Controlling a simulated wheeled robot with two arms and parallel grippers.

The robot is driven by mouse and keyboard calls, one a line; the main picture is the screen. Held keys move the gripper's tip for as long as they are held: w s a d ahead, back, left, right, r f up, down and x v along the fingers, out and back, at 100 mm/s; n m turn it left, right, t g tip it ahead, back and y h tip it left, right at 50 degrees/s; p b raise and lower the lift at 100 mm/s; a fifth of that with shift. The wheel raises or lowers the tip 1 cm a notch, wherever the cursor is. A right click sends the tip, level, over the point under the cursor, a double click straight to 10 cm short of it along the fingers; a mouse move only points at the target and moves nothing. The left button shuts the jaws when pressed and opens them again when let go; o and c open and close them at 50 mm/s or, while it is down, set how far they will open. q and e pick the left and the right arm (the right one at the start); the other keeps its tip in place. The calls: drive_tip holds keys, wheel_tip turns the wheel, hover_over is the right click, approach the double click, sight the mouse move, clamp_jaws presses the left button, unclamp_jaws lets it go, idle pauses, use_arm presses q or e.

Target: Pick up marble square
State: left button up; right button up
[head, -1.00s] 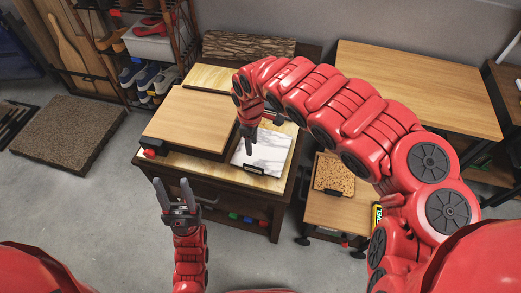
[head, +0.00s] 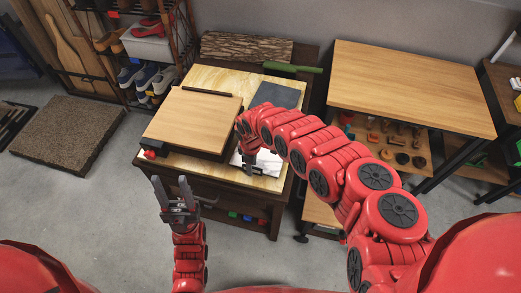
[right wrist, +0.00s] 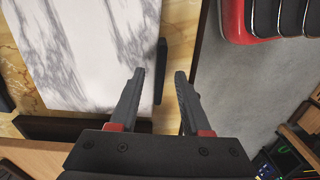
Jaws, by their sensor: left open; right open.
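The marble square (right wrist: 85,45), white with grey veins, lies flat on the yellowish wooden tabletop. In the head view, my right arm covers most of it and a white part (head: 268,163) shows. A short black bar (right wrist: 160,62) sits at its edge in the right wrist view. My right gripper (right wrist: 160,78) is open beside that edge, its fingertips close to either side of the bar's near end; contact cannot be told. It also shows over the marble in the head view (head: 248,166). My left gripper (head: 170,183) is open and empty in front of the table, apart from the marble.
A light wooden board (head: 190,120) lies left of the marble. A dark grey square (head: 279,92) and a green bar (head: 292,68) are behind my right arm. A wooden table (head: 415,85) stands at the right. Grey floor (head: 90,215) is clear at the left.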

drive_tip(key=shift+d+f, duration=0.1)
drive_tip(key=shift+f, duration=0.45)
clamp_jaws()
idle(1.1)
